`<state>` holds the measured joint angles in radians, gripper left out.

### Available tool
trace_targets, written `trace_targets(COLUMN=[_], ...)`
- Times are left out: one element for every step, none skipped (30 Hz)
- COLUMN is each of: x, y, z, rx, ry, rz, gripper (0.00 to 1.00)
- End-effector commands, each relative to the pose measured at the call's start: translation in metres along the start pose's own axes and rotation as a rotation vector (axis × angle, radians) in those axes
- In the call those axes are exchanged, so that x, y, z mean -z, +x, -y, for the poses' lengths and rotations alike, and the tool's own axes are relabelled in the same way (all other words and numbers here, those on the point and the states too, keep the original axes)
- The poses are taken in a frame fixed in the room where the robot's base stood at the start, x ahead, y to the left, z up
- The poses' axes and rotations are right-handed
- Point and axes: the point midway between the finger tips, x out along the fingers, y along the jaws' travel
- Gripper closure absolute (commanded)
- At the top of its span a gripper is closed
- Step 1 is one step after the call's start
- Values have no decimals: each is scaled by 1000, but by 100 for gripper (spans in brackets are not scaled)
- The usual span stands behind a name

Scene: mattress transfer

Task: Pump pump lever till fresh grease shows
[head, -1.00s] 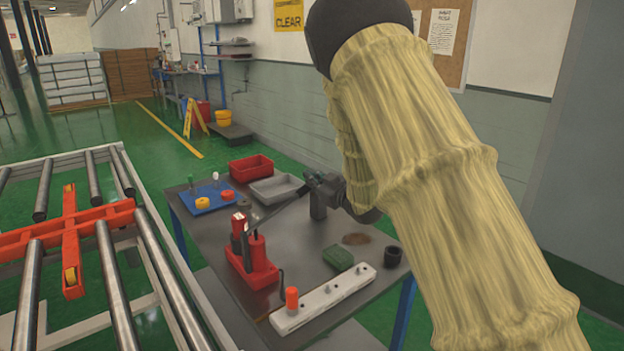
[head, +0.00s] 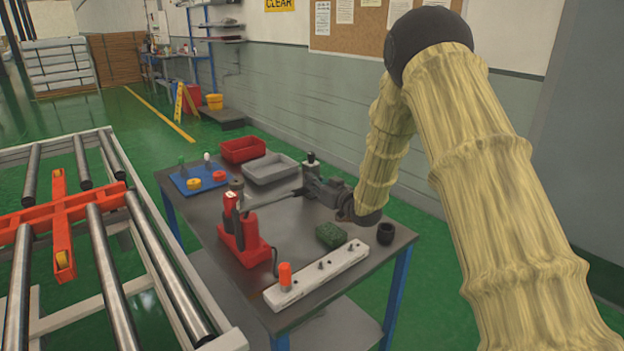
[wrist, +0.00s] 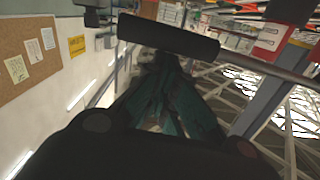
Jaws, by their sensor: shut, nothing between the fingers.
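The red grease pump (head: 243,243) stands on the dark bench. Its pump lever (head: 272,199) slopes gently up to the right, to my gripper (head: 308,188). In the wrist view the lever's black grip (wrist: 165,35) lies across my fingertips (wrist: 165,68), with its bare metal rod at right. My fingers are together with nothing between them. The grip is at the tips, not enclosed; exact contact is unclear. A white block (head: 325,274) with an orange cap (head: 285,276) and small metal fittings lies at the bench front. I cannot make out grease on it.
The bench (head: 210,222) also carries a green sponge (head: 330,235), a black cup (head: 385,233), a grey tray (head: 270,168), a red bin (head: 243,149) and a blue mat (head: 188,187). A dark bottle (head: 311,165) stands just behind my gripper. A roller conveyor (head: 112,285) stands at left.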

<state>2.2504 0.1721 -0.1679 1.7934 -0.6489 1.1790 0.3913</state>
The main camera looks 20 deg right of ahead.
Motion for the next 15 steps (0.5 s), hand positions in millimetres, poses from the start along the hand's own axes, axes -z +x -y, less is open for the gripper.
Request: trace_targets(x=[-8,-9,-10,-10,-11,-11,-12,-12,-13,-13,-14,-14,-14,-13,-12], y=[-1,-2,-2,-2,-2,-2,-2,-2,-2,-2,-2,-3,-3,-3,-3], z=[0,0,0,0,0,0,0,0,0,0,0,0,0,1,1], rx=[-1,0,0,0,0,0,0,0,0,0,-1,-1,-1,-1,-1], ry=[9,11,13,14,14,14,14,14,14,14,14,15,15,15,15], rz=[10,11,12,13,14,15,16,16,17,18,19,20,20,21,21], gripper=[100,100,100,100,100,100,100,100,100,100,100,100,100,100,100])
